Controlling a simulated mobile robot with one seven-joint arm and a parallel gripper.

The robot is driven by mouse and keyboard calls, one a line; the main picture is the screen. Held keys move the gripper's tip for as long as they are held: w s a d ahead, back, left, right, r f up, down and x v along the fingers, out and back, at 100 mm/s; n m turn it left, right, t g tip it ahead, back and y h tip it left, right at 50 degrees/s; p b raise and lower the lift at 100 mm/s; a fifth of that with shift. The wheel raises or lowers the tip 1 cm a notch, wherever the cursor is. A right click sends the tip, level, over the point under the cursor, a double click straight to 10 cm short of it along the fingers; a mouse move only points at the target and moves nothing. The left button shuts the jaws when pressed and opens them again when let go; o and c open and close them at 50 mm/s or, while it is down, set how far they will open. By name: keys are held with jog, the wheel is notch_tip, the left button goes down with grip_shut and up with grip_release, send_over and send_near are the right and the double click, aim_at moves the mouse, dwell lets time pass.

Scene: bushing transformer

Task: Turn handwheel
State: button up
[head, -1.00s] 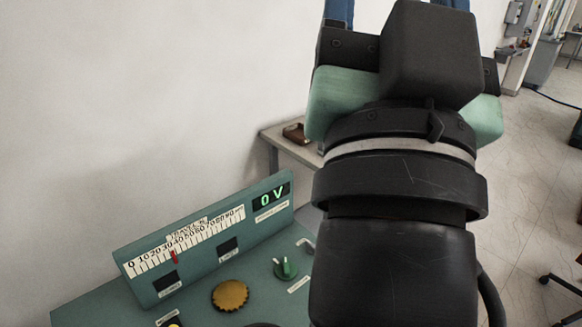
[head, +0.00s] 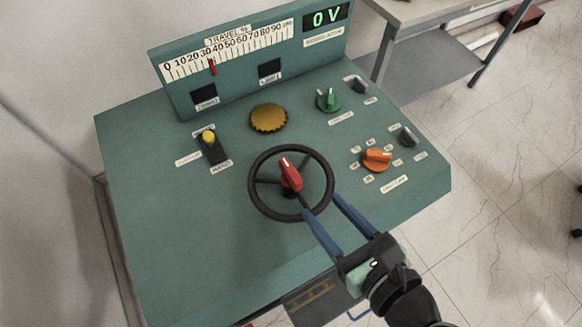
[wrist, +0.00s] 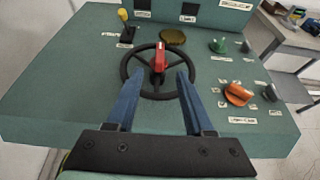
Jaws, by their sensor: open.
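The black spoked handwheel (head: 254,196) with a red handle (head: 290,174) at its hub sits on the sloped green console (head: 150,235). In the wrist view the handwheel (wrist: 126,66) is straight ahead, with its red handle (wrist: 160,58) in the centre. My gripper (head: 322,205) is open, its two blue fingers reaching toward the wheel's near lower-right rim. In the wrist view my gripper (wrist: 157,84) has its fingertips apart near the lower rim, with nothing held. I cannot tell whether the tips touch the rim.
A travel scale with a red pointer (head: 212,67) and a display (head: 326,17) reading 0 V stand on the back panel. Around the wheel are a yellow knob (head: 268,118), green knob (head: 328,100), orange knob (head: 376,160) and yellow-tipped lever (head: 209,139). A grey table (head: 430,12) stands behind right.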

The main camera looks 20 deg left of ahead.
aim_at(292, 172)
jog(key=x, duration=1.3)
jog(key=shift+r, duration=0.1)
jog(key=shift+d, duration=0.1)
jog(key=shift+c, duration=0.3)
grip_shut()
dwell(0.5)
